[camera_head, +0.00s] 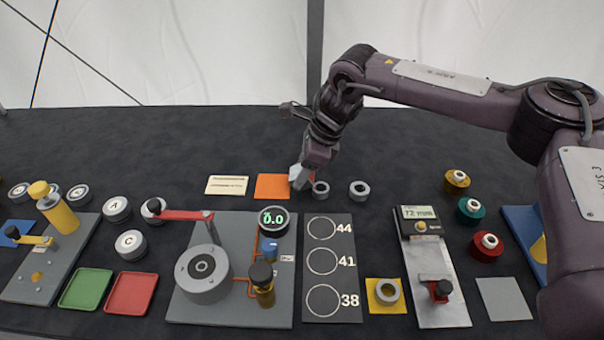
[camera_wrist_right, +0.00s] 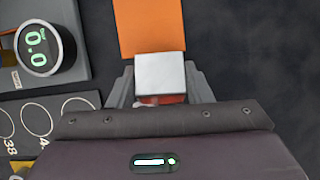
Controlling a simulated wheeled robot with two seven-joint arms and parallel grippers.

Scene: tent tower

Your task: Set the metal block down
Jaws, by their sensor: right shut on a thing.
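The metal block (camera_wrist_right: 160,74) is a pale silver block between the fingers of my right gripper (camera_wrist_right: 160,98) in the right wrist view. In the head view the right gripper (camera_head: 304,176) is shut on the metal block (camera_head: 296,177), just beside the right edge of an orange square mat (camera_head: 272,186). The mat also shows in the wrist view (camera_wrist_right: 151,26), where the block overlaps its near edge. I cannot tell whether the block touches the table. The left gripper is not in view.
Two grey rings (camera_head: 359,190) lie right of the gripper, one very close to it. A cream card (camera_head: 227,185) lies left of the mat. In front stand a board with a round display (camera_head: 273,220) and a dark board with numbered circles (camera_head: 330,287). The table behind is clear.

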